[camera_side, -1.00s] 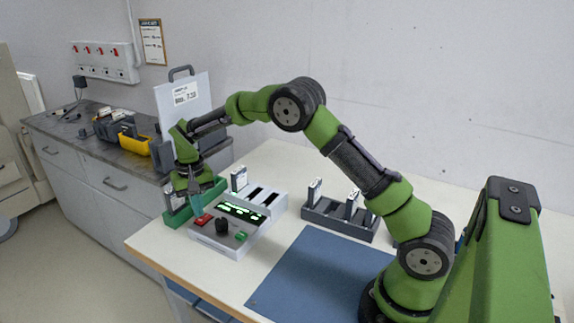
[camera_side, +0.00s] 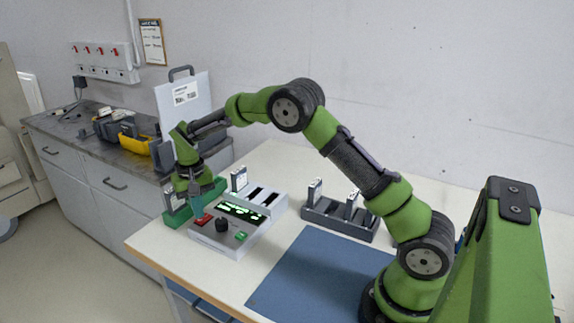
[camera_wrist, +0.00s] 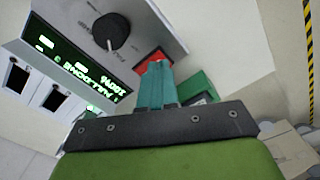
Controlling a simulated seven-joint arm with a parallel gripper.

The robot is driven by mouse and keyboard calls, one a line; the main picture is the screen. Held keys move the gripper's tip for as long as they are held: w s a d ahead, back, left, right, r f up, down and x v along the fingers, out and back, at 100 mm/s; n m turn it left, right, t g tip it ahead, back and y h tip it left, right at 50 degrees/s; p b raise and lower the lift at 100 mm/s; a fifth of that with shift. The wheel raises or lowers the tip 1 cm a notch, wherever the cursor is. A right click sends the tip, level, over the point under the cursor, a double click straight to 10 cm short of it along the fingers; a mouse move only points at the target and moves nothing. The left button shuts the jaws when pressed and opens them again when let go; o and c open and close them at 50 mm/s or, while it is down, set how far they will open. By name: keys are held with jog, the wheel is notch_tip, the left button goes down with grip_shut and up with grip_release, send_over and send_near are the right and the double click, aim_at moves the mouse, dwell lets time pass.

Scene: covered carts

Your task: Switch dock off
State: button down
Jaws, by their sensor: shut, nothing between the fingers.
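The dock (camera_side: 232,232) is a light grey box on the white table. Its display (camera_side: 242,211) is lit with green characters, and the display also shows in the wrist view (camera_wrist: 75,70). A black knob (camera_side: 222,225), a red switch (camera_side: 202,219) and a green button (camera_side: 241,236) sit on its front panel. My gripper (camera_side: 197,211) is shut and empty, with its teal fingertips right at the red switch. In the wrist view the fingertips (camera_wrist: 157,66) partly cover the red switch (camera_wrist: 149,57); I cannot tell whether they touch it.
A labelled module (camera_side: 239,179) stands in a dock slot; the other slots look empty. A green tray (camera_side: 208,196) lies behind my gripper. A blue mat (camera_side: 310,275) is clear.

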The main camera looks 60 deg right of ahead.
jog(key=shift+f, duration=0.75)
jog(key=shift+r, duration=3.55)
jog(key=shift+s+f, duration=0.7)
jog(key=s+a+r+n+t+y, duration=0.1)
jog(key=s+r+t, duration=0.2)
jog(key=s+r, duration=0.4)
jog(key=s+a+r+n+t+y, duration=0.1)
jog(key=s+r+t, duration=0.3)
jog(key=s, duration=1.7)
jog(key=shift+a+r, duration=0.6)
jog(key=shift+r, duration=1.1)
